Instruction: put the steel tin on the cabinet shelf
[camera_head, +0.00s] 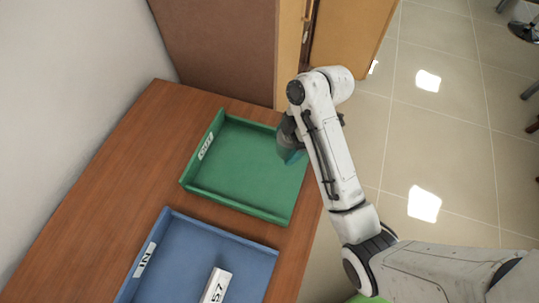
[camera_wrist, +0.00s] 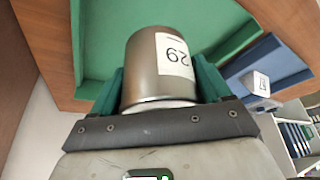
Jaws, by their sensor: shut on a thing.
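The steel tin (camera_wrist: 145,62) is a grey metal cylinder with a white label reading 29. My gripper (camera_wrist: 158,78) is shut on it, with one green finger on each side, in the wrist view. In the head view my gripper (camera_head: 290,152) is over the right part of the green tray, near its far right corner; the tin is hidden there. The brown cabinet (camera_head: 222,45) stands at the back with its wooden door (camera_head: 350,38) open. Its shelf is not visible.
The green tray (camera_head: 190,188) is empty where visible on the wooden table (camera_head: 140,150). A blue tray (camera_head: 215,235) nearer me is marked IN and holds a white block (camera_head: 216,286) labelled 57. Tiled floor (camera_head: 440,110) is open to the right of the table.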

